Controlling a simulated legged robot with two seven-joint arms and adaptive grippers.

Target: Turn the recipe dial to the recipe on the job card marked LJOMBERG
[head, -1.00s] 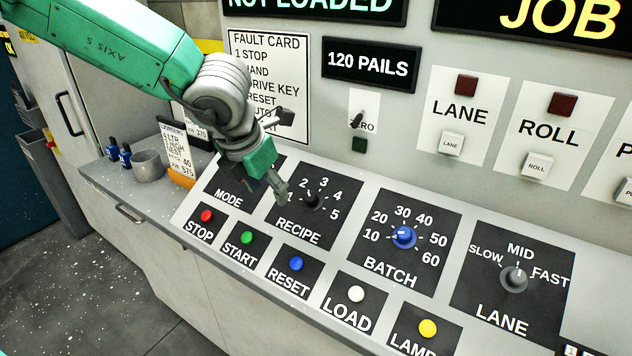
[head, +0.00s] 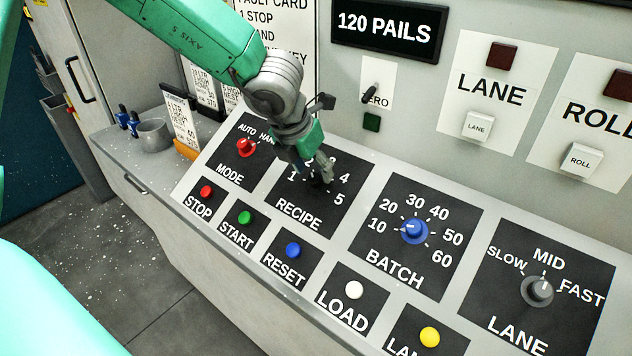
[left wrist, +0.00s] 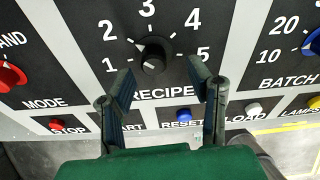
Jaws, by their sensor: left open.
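The black recipe dial (left wrist: 153,58) sits on its dark panel among the numbers 1 to 5. A white mark shows at its upper left, toward the 2; I cannot tell its exact setting. In the head view my left gripper (head: 322,172) is over the recipe panel (head: 300,214) and hides much of the dial. In the left wrist view the open fingers (left wrist: 162,88) are spread to either side just below the dial, with nothing between them. A job card (head: 180,122) stands in an orange holder at left; its heading is too small to read. My right gripper is not in view.
The red mode knob (head: 246,147) is left of the recipe panel and the blue batch knob (head: 415,230) right. Start (head: 245,217) and reset (head: 292,250) buttons lie in front. A grey cup (head: 154,134) and more cards (head: 205,85) stand at left.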

